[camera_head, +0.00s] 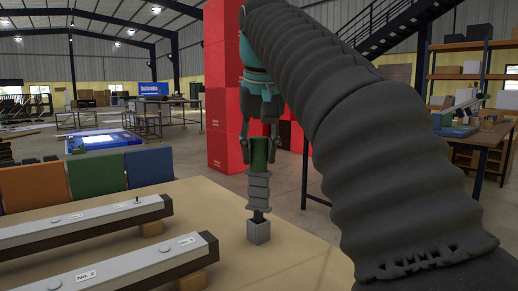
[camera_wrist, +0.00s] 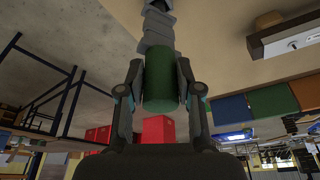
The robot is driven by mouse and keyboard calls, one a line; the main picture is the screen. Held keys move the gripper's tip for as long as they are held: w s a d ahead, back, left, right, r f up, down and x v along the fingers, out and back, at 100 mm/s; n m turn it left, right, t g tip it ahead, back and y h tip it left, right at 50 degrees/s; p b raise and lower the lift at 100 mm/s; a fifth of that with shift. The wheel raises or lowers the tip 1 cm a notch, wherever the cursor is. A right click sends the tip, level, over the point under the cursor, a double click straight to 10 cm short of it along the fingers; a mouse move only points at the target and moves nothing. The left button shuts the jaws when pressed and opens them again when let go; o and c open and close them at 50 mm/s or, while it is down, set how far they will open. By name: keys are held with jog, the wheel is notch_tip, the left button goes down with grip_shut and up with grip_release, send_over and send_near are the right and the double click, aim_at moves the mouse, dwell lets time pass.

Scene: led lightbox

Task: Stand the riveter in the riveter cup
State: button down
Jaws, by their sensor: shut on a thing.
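My gripper (camera_head: 259,147) is shut on the riveter and points down over the table. The riveter (camera_head: 259,188) hangs about upright, with a green upper part between the fingers and a grey stepped body below. Its narrow dark lower end meets the top of the riveter cup (camera_head: 258,233), a small grey square block on the table. I cannot tell how deep the tip sits in it. In the wrist view, my gripper (camera_wrist: 160,98) has its fingers on both sides of the riveter's green part (camera_wrist: 159,75); the cup (camera_wrist: 160,5) shows partly at the top edge.
Two long grey bars with dark ends (camera_head: 130,262) lie on the table (camera_head: 290,262) to the left. Orange, green and blue panels (camera_head: 96,173) stand behind them. Red boxes (camera_head: 225,120) stand beyond the table. The tabletop around the cup is clear.

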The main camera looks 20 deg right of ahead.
jog(key=shift+f+b, duration=0.55)
jog(key=shift+f, duration=0.3)
jog(key=c, duration=0.7)
grip_release()
jog(key=shift+r, duration=0.1)
jog(key=shift+v, duration=2.35)
jog(key=s+a, duration=0.1)
jog(key=s, duration=1.1)
jog(key=shift+a, duration=0.25)
